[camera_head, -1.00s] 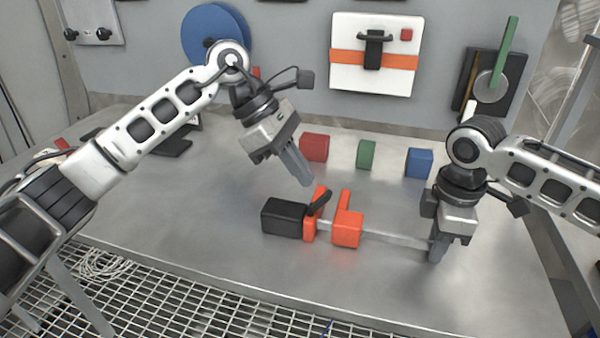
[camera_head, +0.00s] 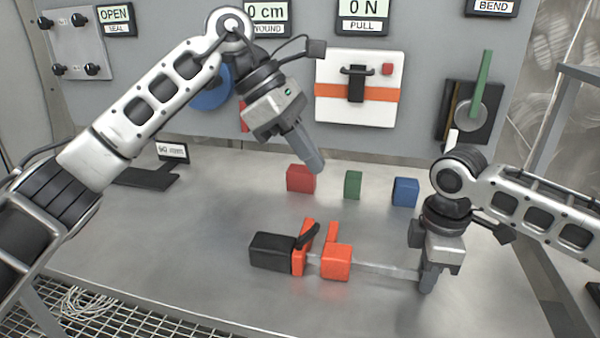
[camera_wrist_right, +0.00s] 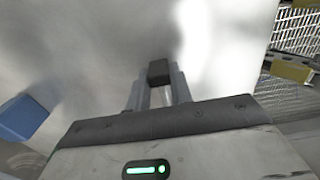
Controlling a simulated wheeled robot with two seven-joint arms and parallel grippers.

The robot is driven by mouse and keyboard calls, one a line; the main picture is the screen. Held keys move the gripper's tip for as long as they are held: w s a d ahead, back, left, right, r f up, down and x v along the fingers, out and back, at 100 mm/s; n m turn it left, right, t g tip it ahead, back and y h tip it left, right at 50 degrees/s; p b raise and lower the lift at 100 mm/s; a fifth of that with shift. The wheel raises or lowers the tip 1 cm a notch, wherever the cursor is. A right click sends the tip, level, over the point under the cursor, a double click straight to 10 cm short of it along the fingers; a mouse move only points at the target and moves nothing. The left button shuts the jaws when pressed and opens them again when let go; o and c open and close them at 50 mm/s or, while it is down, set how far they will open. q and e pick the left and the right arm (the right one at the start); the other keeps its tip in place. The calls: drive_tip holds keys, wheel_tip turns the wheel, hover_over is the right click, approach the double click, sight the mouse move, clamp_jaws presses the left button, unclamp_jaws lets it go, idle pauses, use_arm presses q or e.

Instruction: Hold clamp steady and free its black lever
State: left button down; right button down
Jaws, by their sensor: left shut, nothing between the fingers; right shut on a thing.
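The clamp lies on the steel table in the head view, with a black handle (camera_head: 271,252), two orange jaws (camera_head: 337,262) and a grey bar (camera_head: 385,269) running right. Its black lever (camera_head: 308,238) slants up to the right beside the left orange jaw. My left gripper (camera_head: 316,166) is shut and empty, above and behind the lever and clear of it. My right gripper (camera_head: 428,286) points down, shut on the bar's right end. In the right wrist view a dark block (camera_wrist_right: 158,72) shows at the fingertips; the fingers partly hide what they hold.
Red (camera_head: 301,179), green (camera_head: 353,185) and blue (camera_head: 405,192) blocks stand behind the clamp. A wall panel with a white board (camera_head: 338,110) and small displays is at the back. The table in front of the clamp is clear.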

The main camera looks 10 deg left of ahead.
idle(0.4)
drive_tip(key=c, duration=1.2)
unclamp_jaws()
drive_tip(key=shift+o, duration=0.2)
drive_tip(key=shift+r, duration=0.1)
